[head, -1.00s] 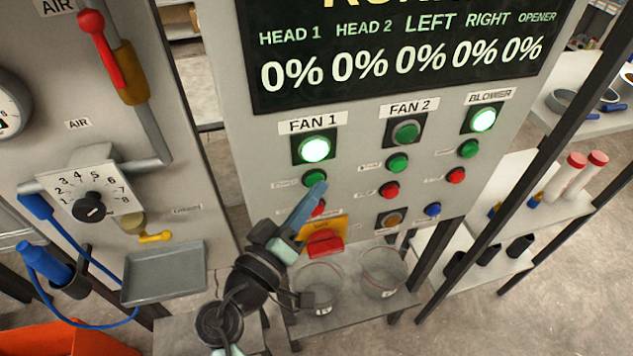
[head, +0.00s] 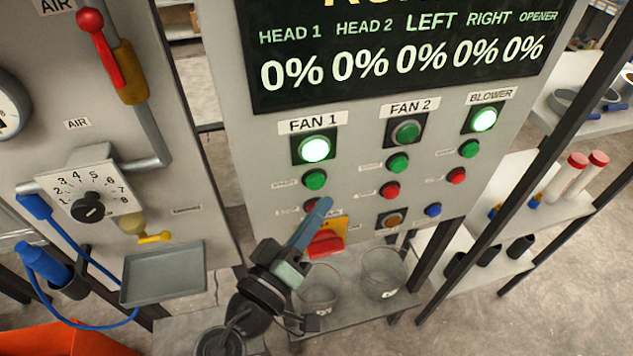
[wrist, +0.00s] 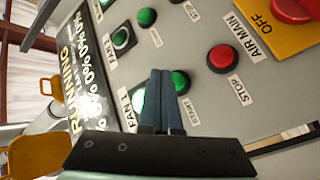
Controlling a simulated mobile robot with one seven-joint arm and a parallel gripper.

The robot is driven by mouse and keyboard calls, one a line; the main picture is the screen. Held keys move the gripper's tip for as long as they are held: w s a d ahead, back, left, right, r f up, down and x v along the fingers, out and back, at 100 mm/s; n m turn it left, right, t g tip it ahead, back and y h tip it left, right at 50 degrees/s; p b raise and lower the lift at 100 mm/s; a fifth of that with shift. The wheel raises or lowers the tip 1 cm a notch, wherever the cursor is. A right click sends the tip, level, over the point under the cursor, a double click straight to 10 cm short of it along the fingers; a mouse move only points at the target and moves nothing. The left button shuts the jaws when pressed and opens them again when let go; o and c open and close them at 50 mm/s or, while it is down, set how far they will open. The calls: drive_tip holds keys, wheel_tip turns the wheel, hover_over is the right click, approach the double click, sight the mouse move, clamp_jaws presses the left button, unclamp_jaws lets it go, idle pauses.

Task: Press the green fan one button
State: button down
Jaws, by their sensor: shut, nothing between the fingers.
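The green FAN 1 button (head: 315,180) sits under the lit FAN 1 lamp (head: 316,149) on the grey panel. In the wrist view the green button (wrist: 181,82) is partly hidden behind my fingers. My gripper (head: 325,202) is shut and empty, its blue-grey fingertips below and slightly right of the green button in the head view. They look apart from it. In the head view they partly cover the red FAN 1 stop button (head: 311,206); that red button is clear in the wrist view (wrist: 222,58).
A red switch on a yellow plate (head: 326,243) lies just below my fingers. FAN 2 (head: 397,162) and BLOWER (head: 470,148) green buttons are to the right. The display (head: 400,60) reads 0% throughout. Glass beakers (head: 383,272) stand on a shelf below.

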drive_tip(key=s, duration=0.1)
drive_tip(key=s+d, duration=0.1)
drive_tip(key=s, duration=0.1)
drive_tip(key=shift+s+d, duration=0.1)
drive_tip(key=shift+s, duration=0.15)
idle(0.6)
drive_tip(key=w+d+r+m+t+y, duration=0.1)
drive_tip(key=w+r+m+t+y, duration=0.15)
drive_tip(key=r, duration=1.05)
drive_tip(key=w+d+r+m+t+y, duration=0.1)
drive_tip(key=w+r+m+t, duration=0.15)
drive_tip(key=r, duration=1.05)
drive_tip(key=s+r+t+y, duration=0.2)
drive_tip(key=s+r, duration=0.3)
drive_tip(key=r, duration=0.4)
drive_tip(key=s+a+r+t+y, duration=0.1)
drive_tip(key=s+r+t+y, duration=0.2)
drive_tip(key=r, duration=0.7)
drive_tip(key=shift+s+a+r+n+t, duration=0.15)
drive_tip(key=shift+s+a+n+t, duration=0.2)
drive_tip(key=shift+s, duration=0.6)
